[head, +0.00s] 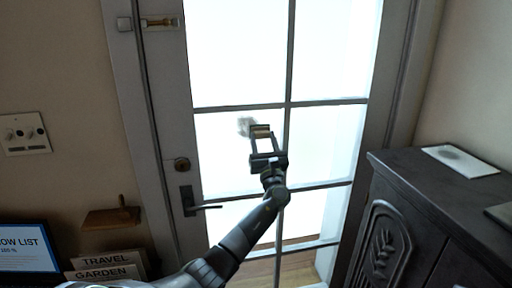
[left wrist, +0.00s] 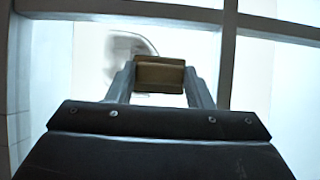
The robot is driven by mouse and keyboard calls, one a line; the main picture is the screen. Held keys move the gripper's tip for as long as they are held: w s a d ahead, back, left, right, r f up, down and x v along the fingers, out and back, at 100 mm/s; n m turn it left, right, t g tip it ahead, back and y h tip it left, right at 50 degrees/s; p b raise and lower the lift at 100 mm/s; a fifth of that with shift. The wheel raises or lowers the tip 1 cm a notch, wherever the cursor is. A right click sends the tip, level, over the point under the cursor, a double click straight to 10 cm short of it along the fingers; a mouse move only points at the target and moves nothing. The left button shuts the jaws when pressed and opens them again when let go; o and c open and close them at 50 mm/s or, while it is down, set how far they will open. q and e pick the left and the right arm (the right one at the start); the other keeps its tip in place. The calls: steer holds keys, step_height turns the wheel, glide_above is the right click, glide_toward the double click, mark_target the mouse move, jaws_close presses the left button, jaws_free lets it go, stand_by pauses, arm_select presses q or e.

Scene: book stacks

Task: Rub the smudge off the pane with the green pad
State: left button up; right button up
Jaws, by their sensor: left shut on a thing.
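The smudge (head: 245,126) is a grey blurred patch on a bright pane (head: 222,150) of the door, left of the central bar. In the left wrist view the smudge (left wrist: 122,46) shows as a grey curved smear beyond the fingers, partly hidden by the held block. My left gripper (head: 262,132) is shut on a small block-like pad (head: 261,131), which looks olive-brown rather than clearly green. The pad (left wrist: 159,75) spans the fingertips in the left wrist view. It is just right of and below the smudge; I cannot tell whether it touches the glass. My right gripper is out of view.
Door bars (head: 288,105) frame the pane. A door handle (head: 195,204) sticks out at lower left. A dark carved cabinet (head: 430,200) stands at right, with a white sheet (head: 470,166) bearing a grey spot. A wooden wall bracket (head: 110,217) and signs (head: 105,272) are at left.

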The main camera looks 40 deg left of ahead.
mark_target(266, 131)
arm_select(q)
steer(key=shift+w+d, duration=0.3)
steer(key=shift+w, duration=0.05)
steer(key=shift+r+p, duration=0.4)
steer(key=shift+r, duration=0.6)
steer(key=shift+s+a+p, duration=0.65)
steer(key=shift+s+a, duration=0.1)
steer(key=shift+s, duration=0.15)
steer(key=shift+s+a+p, duration=0.95)
steer(key=shift+s+a, duration=0.8)
steer(key=shift+s, duration=0.5)
steer(key=w+d+b, duration=0.1)
steer(key=w, duration=0.1)
steer(key=w+d+r+b, duration=0.1)
steer(key=d, duration=0.1)
steer(key=shift+w, duration=0.4)
steer(key=shift+w+d+b, duration=0.7)
steer(key=shift+w+d, duration=0.05)
steer(key=shift+w, duration=0.2)
steer(key=shift+w+d, duration=0.25)
steer(key=shift+w, duration=0.05)
steer(key=shift+r, duration=0.1)
